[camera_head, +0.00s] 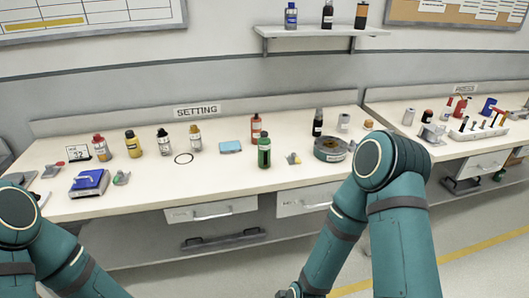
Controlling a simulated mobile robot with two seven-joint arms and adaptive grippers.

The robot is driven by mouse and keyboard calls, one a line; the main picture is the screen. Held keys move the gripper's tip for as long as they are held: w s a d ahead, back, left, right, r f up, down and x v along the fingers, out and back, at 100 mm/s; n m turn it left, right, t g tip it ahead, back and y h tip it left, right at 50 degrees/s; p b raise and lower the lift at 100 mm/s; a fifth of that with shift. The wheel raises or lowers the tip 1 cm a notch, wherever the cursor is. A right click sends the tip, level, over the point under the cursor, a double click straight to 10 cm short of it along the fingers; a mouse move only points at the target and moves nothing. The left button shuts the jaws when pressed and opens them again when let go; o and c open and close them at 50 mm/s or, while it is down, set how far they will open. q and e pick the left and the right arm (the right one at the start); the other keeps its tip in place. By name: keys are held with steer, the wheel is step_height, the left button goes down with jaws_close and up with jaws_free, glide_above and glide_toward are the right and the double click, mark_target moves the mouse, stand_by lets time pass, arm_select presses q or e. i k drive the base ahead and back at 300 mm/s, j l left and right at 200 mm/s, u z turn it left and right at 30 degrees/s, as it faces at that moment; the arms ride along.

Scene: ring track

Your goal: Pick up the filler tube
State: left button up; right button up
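I cannot tell for sure which thing is the filler tube. My two teal arms cross the lower part of the view, one at the left edge and one right of the middle. Neither gripper is in view, as both arms run out of the picture at the bottom.
A shelf (320,31) hangs above. A second table with tools (480,127) is at the right. The table's front middle is clear.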

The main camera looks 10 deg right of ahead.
mark_target(263, 147)
steer(key=z, duration=0.75)
steer(key=i+j+z, duration=0.15)
steer(key=z, duration=0.3)
steer(key=i+j+z, duration=0.15)
steer(key=z, duration=0.3)
